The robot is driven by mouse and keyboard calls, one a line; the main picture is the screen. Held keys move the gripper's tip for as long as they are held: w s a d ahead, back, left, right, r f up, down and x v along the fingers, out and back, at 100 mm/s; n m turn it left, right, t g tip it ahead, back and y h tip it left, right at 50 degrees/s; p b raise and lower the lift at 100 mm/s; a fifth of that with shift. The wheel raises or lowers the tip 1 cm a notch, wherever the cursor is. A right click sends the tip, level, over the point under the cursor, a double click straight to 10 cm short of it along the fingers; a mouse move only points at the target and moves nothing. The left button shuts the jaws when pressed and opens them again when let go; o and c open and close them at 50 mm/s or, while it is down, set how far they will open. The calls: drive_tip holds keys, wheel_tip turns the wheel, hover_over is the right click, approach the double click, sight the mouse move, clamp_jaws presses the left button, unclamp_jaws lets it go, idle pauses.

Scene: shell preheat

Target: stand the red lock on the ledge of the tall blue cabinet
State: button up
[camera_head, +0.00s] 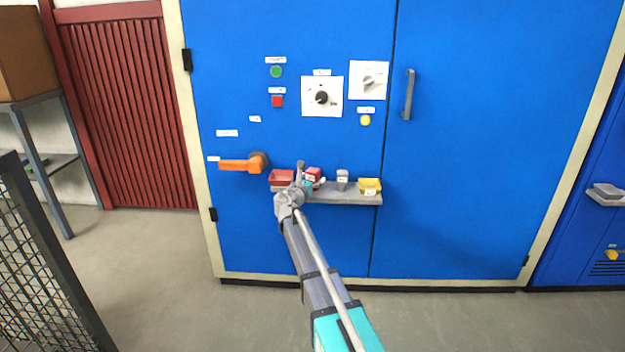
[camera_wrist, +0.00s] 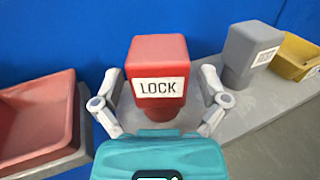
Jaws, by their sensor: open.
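The red lock (camera_wrist: 158,72) carries a white label reading LOCK and stands upright on the grey ledge (camera_wrist: 250,122) in the wrist view. In the head view the red lock (camera_head: 313,173) shows behind my gripper on the ledge (camera_head: 345,198) of the tall blue cabinet (camera_head: 290,30). My gripper (camera_wrist: 166,98) is open, with one finger on each side of the lock. Small gaps seem to show beside the lock's upper block; contact lower down cannot be told. The lock's lower front is hidden behind my gripper's body.
A red tray (camera_wrist: 38,118) is left of the lock on the ledge. A grey labelled block (camera_wrist: 248,58) and a yellow tray (camera_wrist: 291,58) stand to its right. An orange handle (camera_head: 238,164) sticks out left of the ledge. A mesh fence (camera_head: 40,270) is at the left.

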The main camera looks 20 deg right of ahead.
drive_tip(key=shift+r, duration=0.15)
drive_tip(key=v, duration=1.2)
drive_tip(key=shift+d, duration=0.1)
idle(0.5)
drive_tip(key=s+d+f+m+g+y, duration=0.2)
drive_tip(key=s+d+f+m+g, duration=0.15)
drive_tip(key=s+f+m, duration=0.35)
drive_tip(key=s+d+f+m+g+y, duration=0.1)
drive_tip(key=s+d+f+m+g, duration=0.3)
drive_tip(key=s+m, duration=0.45)
drive_tip(key=s+a+f+m+g+y, duration=0.3)
drive_tip(key=s+m, duration=0.3)
drive_tip(key=s, duration=0.2)
drive_tip(key=s+a+f+m+g+y, duration=0.3)
drive_tip(key=s+a+f+m+y, duration=0.1)
drive_tip(key=s, duration=0.4)
drive_tip(key=a+m+y, duration=0.1)
drive_tip(key=m, duration=0.1)
drive_tip(key=shift+a+f+m+y, duration=0.3)
drive_tip(key=shift+m, duration=0.05)
